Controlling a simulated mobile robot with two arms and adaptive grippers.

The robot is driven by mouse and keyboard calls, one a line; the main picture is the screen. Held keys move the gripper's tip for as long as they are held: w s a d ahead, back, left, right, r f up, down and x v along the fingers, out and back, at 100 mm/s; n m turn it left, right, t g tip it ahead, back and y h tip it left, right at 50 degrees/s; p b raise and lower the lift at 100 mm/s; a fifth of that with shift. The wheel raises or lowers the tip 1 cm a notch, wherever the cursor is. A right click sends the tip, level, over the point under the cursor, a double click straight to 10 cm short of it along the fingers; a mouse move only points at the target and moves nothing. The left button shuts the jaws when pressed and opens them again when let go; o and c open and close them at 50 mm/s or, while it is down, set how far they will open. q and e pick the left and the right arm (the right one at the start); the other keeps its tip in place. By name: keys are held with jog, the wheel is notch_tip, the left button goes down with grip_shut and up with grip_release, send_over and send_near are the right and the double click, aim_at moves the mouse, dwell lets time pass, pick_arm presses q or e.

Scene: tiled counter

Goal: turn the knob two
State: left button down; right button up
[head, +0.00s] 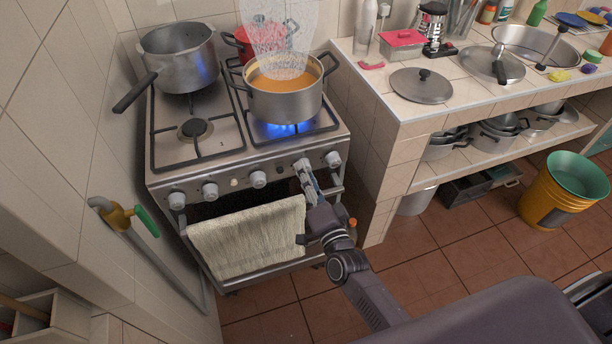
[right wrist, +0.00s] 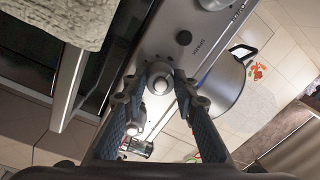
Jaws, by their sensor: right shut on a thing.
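The stove's front panel carries a row of round grey knobs. My right gripper (head: 304,168) reaches up to the right part of this panel. In the right wrist view, its two fingers (right wrist: 157,84) are shut on a round knob (right wrist: 159,85), one on each side. I cannot tell any knob's number. My left gripper is not in view.
A steel pot of orange liquid (head: 287,103) stands over a blue flame (head: 283,130), steam rising. An empty-looking pot (head: 181,61) and a red pot (head: 243,38) stand behind. A towel (head: 247,238) hangs below the panel. The tiled counter (head: 391,107) is at right.

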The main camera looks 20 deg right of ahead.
jog(key=shift+r+m+h+b, duration=0.1)
jog(key=shift+m+h+b, duration=0.35)
jog(key=shift+m, duration=2.45)
jog(key=shift+m+b, duration=0.7)
jog(key=shift+m, duration=2.2)
jog(key=shift+r+m+h+b, duration=0.1)
jog(key=shift+m+h+b, duration=0.35)
jog(key=shift+m, duration=2.45)
jog(key=o, duration=1.2)
jog(key=shift+c, duration=0.2)
jog(key=s, duration=1.2)
jog(key=shift+a, duration=0.2)
jog(key=shift+s+f, duration=0.1)
jog(key=shift+f, duration=0.05)
